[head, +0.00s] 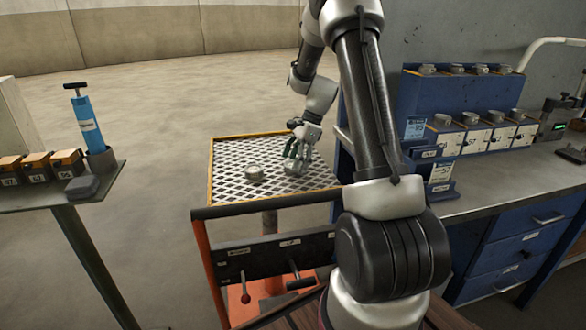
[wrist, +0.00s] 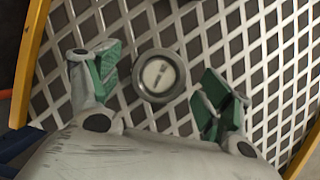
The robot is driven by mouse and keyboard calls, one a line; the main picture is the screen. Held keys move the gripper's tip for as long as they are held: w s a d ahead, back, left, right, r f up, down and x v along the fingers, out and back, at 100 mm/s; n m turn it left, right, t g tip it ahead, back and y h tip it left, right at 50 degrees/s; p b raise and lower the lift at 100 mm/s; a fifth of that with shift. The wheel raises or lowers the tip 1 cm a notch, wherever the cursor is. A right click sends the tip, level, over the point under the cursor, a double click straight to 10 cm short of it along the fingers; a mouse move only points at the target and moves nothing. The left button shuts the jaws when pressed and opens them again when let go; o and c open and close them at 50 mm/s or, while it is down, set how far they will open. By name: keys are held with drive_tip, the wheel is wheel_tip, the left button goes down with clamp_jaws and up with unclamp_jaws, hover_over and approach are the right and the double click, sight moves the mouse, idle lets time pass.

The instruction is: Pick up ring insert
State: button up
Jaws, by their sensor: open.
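A round metal ring insert (wrist: 141,88) with a pale centre lies on the mesh top in the wrist view, between my gripper's fingers and a little beyond them. My gripper (wrist: 162,78) is open, with green-padded fingers on the left and right of it, apart from it. In the head view my gripper (head: 297,151) hangs low over the mesh top, and a round metal piece (head: 293,168) is partly hidden under it. A second round metal piece (head: 254,173) lies to its left. I cannot tell for certain which of the two the wrist view centres on.
The mesh-topped cart (head: 230,150) has a yellow rim and an orange frame. A blue bench (head: 520,235) with a rack of round metal parts (head: 466,147) stands on the right. A side table (head: 55,198) with a blue pump and small boxes is on the left.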

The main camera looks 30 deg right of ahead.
drive_tip(key=shift+f, duration=0.2)
drive_tip(key=shift+r, duration=0.1)
drive_tip(key=c, duration=1.5)
